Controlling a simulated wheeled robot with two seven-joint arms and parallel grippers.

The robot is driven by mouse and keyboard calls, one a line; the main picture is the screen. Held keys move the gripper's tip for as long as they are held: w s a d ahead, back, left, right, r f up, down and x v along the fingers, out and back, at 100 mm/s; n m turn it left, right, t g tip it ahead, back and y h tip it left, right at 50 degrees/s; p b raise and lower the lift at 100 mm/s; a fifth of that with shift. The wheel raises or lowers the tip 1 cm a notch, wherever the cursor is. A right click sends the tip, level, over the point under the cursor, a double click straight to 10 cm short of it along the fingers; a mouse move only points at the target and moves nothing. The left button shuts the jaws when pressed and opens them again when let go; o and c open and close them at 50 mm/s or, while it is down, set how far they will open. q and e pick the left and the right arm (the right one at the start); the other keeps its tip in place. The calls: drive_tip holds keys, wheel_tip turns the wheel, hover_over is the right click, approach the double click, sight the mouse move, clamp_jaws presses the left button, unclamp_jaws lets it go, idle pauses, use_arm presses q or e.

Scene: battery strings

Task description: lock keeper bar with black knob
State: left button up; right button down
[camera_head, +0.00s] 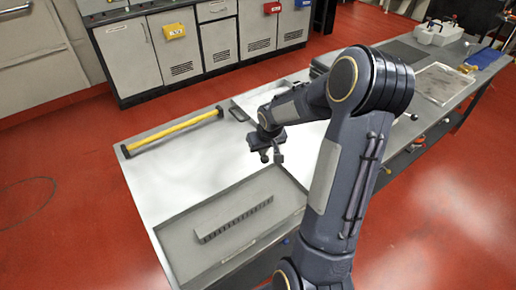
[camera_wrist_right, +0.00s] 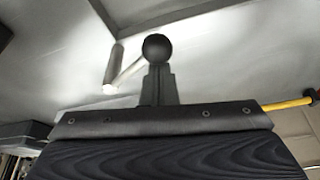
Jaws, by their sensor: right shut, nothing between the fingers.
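A round black knob (camera_wrist_right: 157,48) shows in the right wrist view, directly beyond the tip of my right gripper (camera_wrist_right: 160,82). A pale lever (camera_wrist_right: 125,73) runs from beside the knob down to the left. Whether the gripper touches the knob cannot be told. In the head view my right gripper (camera_head: 266,153) is shut and empty, low over the bench right of its middle. A small grey piece (camera_head: 279,156) shows just beside its fingers. I cannot make out the keeper bar with certainty. My left gripper is out of view.
A shallow grey tray (camera_head: 182,245) with a long ridged grey block (camera_head: 235,217) lies at the bench's front. A yellow bar with black ends (camera_head: 172,132) lies along the left edge. White bench surface (camera_head: 185,180) between them is clear. My right arm hides part of the bench.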

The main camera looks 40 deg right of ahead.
drive_tip(key=shift+s+d, duration=0.2)
drive_tip(key=shift+s, duration=0.35)
drive_tip(key=shift+s+f, duration=0.15)
drive_tip(key=shift+d, duration=0.1)
drive_tip(key=b+v, duration=0.1)
drive_tip(key=v, duration=0.7)
drive_tip(key=shift+w, duration=0.25)
drive_tip(key=s+a+r+n+t+y, duration=0.1)
drive_tip(key=s+a+r+y, duration=0.1)
drive_tip(key=s+a, duration=0.6)
drive_tip(key=s+a+r+n+y, duration=0.1)
drive_tip(key=s+a+r+y, duration=0.1)
drive_tip(key=s+a, duration=0.7)
drive_tip(key=a+y, duration=0.1)
drive_tip(key=a, duration=0.4)
drive_tip(key=shift+a+r+t, duration=0.25)
drive_tip(key=shift+a+t, duration=0.1)
drive_tip(key=shift+t, duration=0.05)
